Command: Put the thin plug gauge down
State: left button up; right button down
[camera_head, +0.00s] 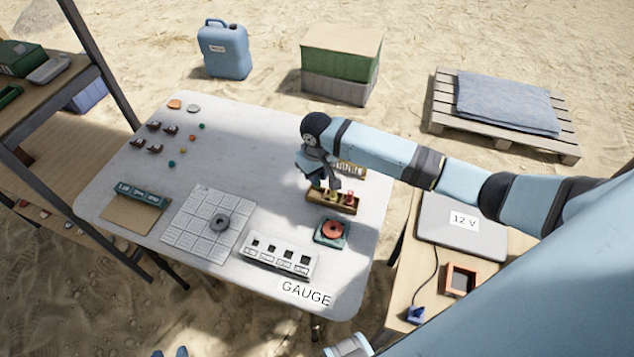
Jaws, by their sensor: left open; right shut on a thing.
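My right gripper (325,180) reaches in from the right and points down over a small brown wooden rack (345,208). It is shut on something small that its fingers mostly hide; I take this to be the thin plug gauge. I cannot tell whether that piece touches the rack. A yellow-topped piece (332,196) and a red-topped piece (349,197) stand in the rack beside the fingers.
The white table (260,130) holds a gridded plate with a dark ring (219,222), a white block with square holes (278,256), a green square with a red disc (332,231), and a "GAUGE" label (306,293). Small parts lie at the far left. Shelves stand left, a side table right.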

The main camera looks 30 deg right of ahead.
jog(key=shift+f, duration=1.9)
jog(key=c, duration=1.1)
grip_release()
jog(key=shift+f, duration=0.1)
notch_tip(320, 180, up, 12)
jog(key=shift+r, duration=0.15)
